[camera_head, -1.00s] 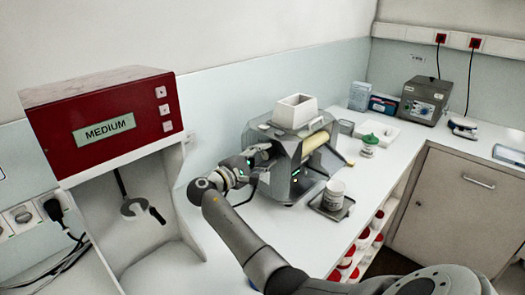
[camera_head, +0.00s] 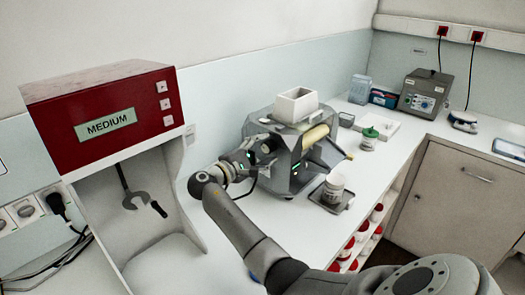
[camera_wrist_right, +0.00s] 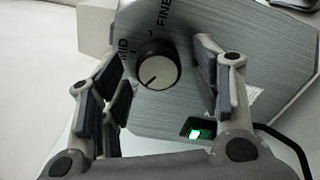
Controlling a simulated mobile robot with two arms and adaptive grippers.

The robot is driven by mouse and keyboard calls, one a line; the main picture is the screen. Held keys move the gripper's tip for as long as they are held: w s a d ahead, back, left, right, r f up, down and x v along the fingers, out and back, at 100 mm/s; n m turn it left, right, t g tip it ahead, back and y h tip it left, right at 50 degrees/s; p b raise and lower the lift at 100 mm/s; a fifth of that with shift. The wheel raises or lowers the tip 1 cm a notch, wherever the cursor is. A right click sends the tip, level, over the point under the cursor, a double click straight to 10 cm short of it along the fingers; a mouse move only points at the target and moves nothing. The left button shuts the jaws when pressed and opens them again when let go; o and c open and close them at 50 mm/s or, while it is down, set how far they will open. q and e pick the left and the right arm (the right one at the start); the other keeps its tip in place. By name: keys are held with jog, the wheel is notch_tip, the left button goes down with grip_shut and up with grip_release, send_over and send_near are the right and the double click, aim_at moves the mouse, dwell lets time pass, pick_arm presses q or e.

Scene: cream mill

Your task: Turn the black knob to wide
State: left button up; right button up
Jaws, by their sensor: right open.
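The grey mill (camera_head: 300,150) stands on the white counter, with its side panel facing my right gripper (camera_head: 262,150). In the right wrist view, the black knob (camera_wrist_right: 158,65) with a pale face sits on that brushed metal panel. A dark mark on its face points toward the lower left. The words MID and FINE show beside it; no WIDE label is visible. My right gripper (camera_wrist_right: 160,68) is open, one finger on each side of the knob, apparently not touching it. In the head view the gripper hides the knob. My left gripper is not in view.
A green indicator light (camera_wrist_right: 196,132) is below the knob.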

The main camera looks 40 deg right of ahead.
jog(key=a, duration=0.7)
jog(key=shift+s+a, duration=0.2)
jog(key=shift+s, duration=0.15)
dwell(0.4)
